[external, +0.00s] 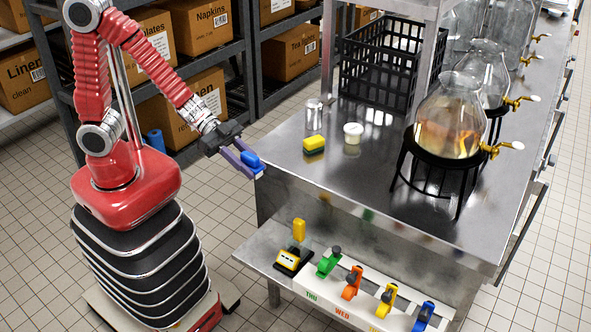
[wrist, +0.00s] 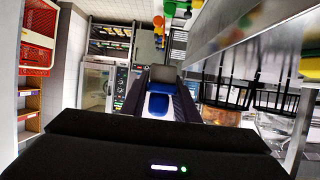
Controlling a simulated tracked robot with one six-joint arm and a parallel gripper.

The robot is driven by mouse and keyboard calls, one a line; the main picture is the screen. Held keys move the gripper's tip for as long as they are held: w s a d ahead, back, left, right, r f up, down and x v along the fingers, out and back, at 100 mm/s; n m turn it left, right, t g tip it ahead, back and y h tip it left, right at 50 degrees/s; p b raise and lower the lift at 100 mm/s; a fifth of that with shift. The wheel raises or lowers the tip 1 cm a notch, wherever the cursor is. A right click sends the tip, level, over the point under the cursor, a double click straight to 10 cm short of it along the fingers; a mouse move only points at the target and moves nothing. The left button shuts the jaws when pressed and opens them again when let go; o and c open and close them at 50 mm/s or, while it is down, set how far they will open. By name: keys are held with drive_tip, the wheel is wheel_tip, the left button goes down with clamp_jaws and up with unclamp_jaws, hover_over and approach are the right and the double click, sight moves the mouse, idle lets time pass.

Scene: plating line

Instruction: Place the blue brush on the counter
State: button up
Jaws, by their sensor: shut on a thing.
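The blue brush (external: 250,159) is between the fingers of my gripper (external: 246,164), which is shut on it. In the external view my gripper holds it just off the left edge of the steel counter (external: 330,185), near the height of its top. In the wrist view the blue brush (wrist: 158,103) shows between the two dark fingers of my gripper (wrist: 160,92). The counter's edge runs along the upper right of the wrist view. The fingers hide part of the brush.
A yellow and green sponge (external: 314,145), a white cup (external: 353,132) and a clear glass (external: 314,112) stand on the counter near its left side. A black crate (external: 385,65) and glass dispensers (external: 449,125) stand farther right. The counter's front left is clear. A lower shelf (external: 262,262) holds several coloured items.

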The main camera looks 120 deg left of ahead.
sight(252, 154)
drive_tip(key=r, duration=0.8)
drive_tip(key=shift+w+a+r, duration=0.25)
drive_tip(key=shift+a+r, duration=0.05)
drive_tip(key=shift+r, duration=0.05)
drive_tip(key=shift+w+a+r+n+g+y, duration=0.35)
drive_tip(key=shift+w+a+r+n+y, duration=0.85)
drive_tip(key=shift+a, duration=2.35)
drive_tip(key=shift+w+a+r+n+g+y, duration=0.45)
drive_tip(key=shift+w+a+n+y, duration=1)
drive_tip(key=shift+w+a, duration=1.65)
drive_tip(key=shift+w+a+r+n+g+y, duration=0.3)
drive_tip(key=shift+w+a+r+n+y, duration=0.75)
drive_tip(key=shift+a, duration=2.9)
drive_tip(key=w+a+f+n+y, duration=0.1)
drive_tip(key=w+a+f, duration=0.1)
drive_tip(key=f, duration=0.3)
drive_tip(key=w+a+f+n+g+y, duration=0.1)
drive_tip(key=w+a+f+y, duration=0.1)
drive_tip(key=f, duration=0.4)
drive_tip(key=shift+w+g, duration=0.3)
drive_tip(key=shift+w, duration=0.4)
drive_tip(key=shift+a, duration=0.1)
drive_tip(key=shift+f, duration=3.15)
